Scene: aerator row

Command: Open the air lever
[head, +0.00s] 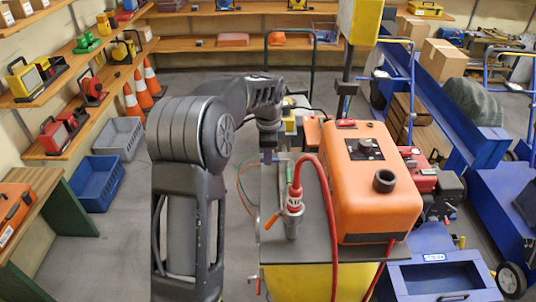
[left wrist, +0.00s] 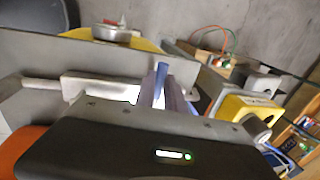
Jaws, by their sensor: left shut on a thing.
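My left arm comes down the left of the head view, and its gripper (head: 268,150) reaches the far left corner of the grey bench top. The arm hides much of what it holds there. In the left wrist view the fingers (left wrist: 160,92) are closed around a narrow blue piece (left wrist: 162,72), which looks like the air lever. Its full shape and angle are hard to tell. My right gripper is in neither view.
An orange machine (head: 372,185) stands on the grey bench top (head: 270,190), right of my arm. A red hose (head: 328,200) arches from a metal fitting (head: 293,205) in front of it.

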